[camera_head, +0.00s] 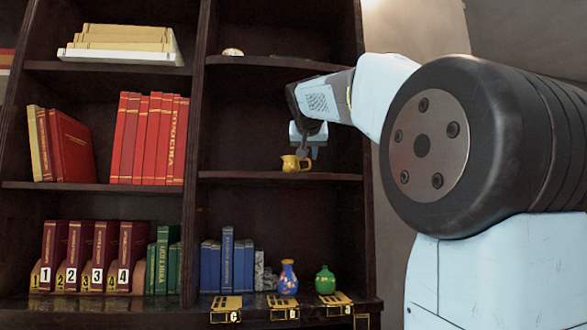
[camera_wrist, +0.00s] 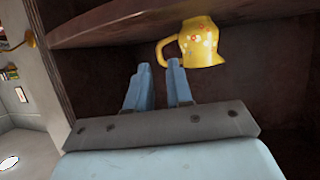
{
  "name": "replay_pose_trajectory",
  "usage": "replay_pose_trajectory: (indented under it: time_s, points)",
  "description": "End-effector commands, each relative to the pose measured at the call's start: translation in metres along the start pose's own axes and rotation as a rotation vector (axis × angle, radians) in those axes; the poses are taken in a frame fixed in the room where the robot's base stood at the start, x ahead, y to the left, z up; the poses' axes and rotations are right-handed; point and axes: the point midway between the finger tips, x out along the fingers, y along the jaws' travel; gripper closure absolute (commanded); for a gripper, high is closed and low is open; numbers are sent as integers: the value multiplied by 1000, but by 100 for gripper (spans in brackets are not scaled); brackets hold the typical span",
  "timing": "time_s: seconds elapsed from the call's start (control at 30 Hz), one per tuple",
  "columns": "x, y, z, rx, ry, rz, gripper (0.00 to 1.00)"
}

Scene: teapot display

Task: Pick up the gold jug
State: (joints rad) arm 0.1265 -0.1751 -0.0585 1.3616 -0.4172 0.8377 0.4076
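The gold jug (camera_head: 294,164) is small and stands on the middle shelf (camera_head: 230,176) of the bookcase's right column. In the wrist view the jug (camera_wrist: 203,45) shows a patterned yellow body, with its curved handle on the left. My gripper (camera_head: 308,148) is inside this compartment, just above and right of the jug. In the wrist view my gripper (camera_wrist: 159,64) has its two fingers apart with nothing between them. The handle appears just beyond the fingertips. I cannot tell whether any finger touches it.
Below are a blue vase (camera_head: 287,277), a green vase (camera_head: 325,281) and blue books (camera_head: 227,262). An upper shelf (camera_head: 270,62) lies overhead. The jug's shelf is otherwise clear.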

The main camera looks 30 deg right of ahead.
Motion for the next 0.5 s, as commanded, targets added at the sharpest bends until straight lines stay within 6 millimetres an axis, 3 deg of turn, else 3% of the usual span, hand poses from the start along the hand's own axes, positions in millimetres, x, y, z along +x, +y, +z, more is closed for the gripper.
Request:
replay_pose_trajectory:
  time_s: [0.13, 0.5]
  points:
    - [21, 0, 0, -1, -1, 0, 79]
    - [43, 1, 0, 0, -2, 0, 79]
